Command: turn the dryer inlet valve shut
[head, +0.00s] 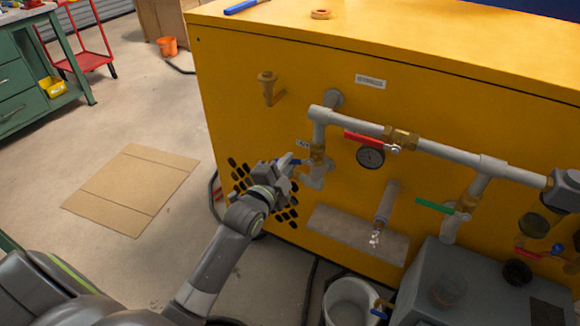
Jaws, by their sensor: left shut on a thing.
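My left gripper (290,166) reaches in from the lower left to the front of the yellow cabinet. It is shut on the blue lever handle (297,161) of a brass valve (318,154) on a vertical grey pipe leg. The jaws hide part of the handle. A red lever handle (364,139) sits on a brass valve (402,138) in the horizontal pipe. A green lever handle (434,206) is on a lower branch to the right. The small labels cannot be read, so I cannot tell by name which is the dryer inlet valve. My right gripper is not in view.
The yellow cabinet (235,110) fills the right side. A gauge (370,157) hangs below the red handle. A grey box (455,285) and white bucket (350,302) stand below. Cardboard (130,190) lies on the open floor at left.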

